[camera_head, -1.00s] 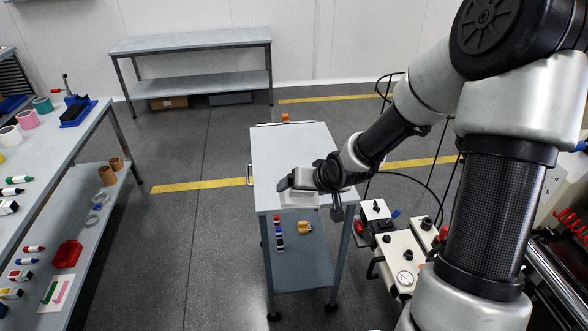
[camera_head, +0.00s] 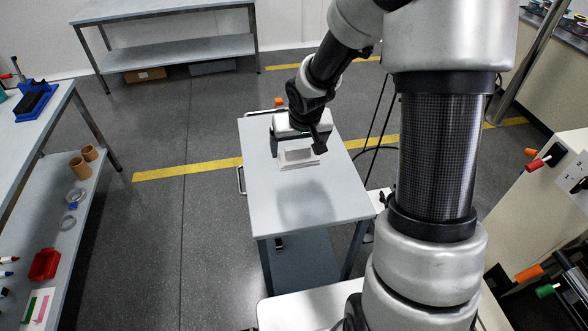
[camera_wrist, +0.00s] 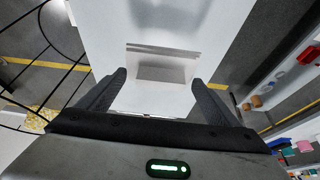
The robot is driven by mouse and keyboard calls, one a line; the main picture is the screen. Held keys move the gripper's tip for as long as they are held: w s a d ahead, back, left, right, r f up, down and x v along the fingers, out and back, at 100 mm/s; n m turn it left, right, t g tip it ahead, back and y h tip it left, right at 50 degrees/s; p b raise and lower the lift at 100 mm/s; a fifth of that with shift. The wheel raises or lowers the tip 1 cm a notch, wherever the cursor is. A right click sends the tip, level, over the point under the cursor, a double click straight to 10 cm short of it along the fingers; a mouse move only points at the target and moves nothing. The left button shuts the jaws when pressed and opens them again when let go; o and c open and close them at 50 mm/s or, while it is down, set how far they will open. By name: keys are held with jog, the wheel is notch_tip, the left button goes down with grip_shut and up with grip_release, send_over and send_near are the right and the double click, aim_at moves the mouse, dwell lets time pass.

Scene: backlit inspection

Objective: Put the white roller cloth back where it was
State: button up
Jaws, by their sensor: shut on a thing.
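The white roller cloth (camera_head: 299,160) shows as a pale folded piece just below my gripper (camera_head: 298,148), over the grey trolley top (camera_head: 335,205). In the wrist view the cloth (camera_wrist: 165,66) lies between the tips of my gripper (camera_wrist: 159,80), which is shut on it. A soft shadow falls on the trolley top in front of the cloth. I cannot tell how much space lies between the cloth and the top. The rest of the top looks bare.
The trolley has a lower shelf (camera_head: 305,270) with a small dark item on it. A workbench (camera_head: 40,125) with rolls and a red bin (camera_head: 44,264) stands at left. An empty-topped bench (camera_head: 160,10) stands at the back. Machine panels with coloured knobs are at right.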

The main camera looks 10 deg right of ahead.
aim_at(298, 158)
jog(key=f, duration=0.3)
jog(key=f+b, duration=0.1)
jog(key=f, duration=0.1)
jog(key=shift+s+a, duration=0.1)
jog(key=shift+s, duration=0.15)
jog(key=shift+f+b, duration=0.45)
jog(key=shift+f, duration=1.8)
jog(key=o, duration=0.8)
jog(key=shift+w, duration=0.1)
